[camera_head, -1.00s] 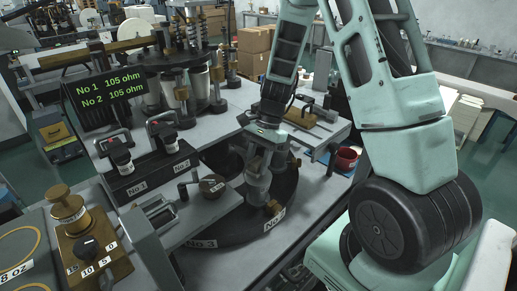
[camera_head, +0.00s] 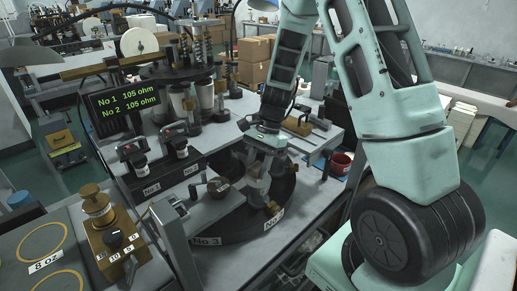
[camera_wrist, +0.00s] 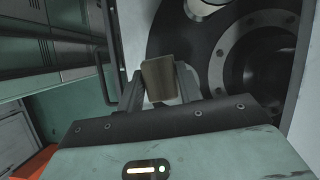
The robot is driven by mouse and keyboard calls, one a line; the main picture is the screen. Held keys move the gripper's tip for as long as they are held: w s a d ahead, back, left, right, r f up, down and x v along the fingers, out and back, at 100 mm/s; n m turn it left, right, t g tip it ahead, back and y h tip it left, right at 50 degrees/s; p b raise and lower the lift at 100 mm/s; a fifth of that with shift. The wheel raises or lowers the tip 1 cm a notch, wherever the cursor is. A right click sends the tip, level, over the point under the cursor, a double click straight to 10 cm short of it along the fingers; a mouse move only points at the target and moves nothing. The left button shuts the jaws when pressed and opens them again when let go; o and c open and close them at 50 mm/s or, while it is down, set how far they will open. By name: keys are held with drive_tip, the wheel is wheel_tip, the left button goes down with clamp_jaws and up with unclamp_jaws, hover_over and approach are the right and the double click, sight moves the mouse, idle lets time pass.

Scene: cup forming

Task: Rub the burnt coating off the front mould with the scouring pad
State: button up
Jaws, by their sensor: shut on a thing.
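My gripper (camera_head: 258,163) reaches down over the dark round turntable (camera_head: 232,232) in the head view. In the wrist view my gripper (camera_wrist: 158,85) is shut on a brownish block, which looks like the scouring pad (camera_wrist: 158,72).
A display (camera_head: 124,107) reads 105 ohm for No 1 and No 2. Two dark switches stand on a black box (camera_head: 165,178) left of the turntable. A brass dial unit (camera_head: 112,240) is at front left. A red cup (camera_head: 341,163) stands right of my gripper.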

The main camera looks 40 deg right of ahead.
drive_tip(key=shift+r+p, duration=1.55)
drive_tip(key=shift+r, duration=0.6)
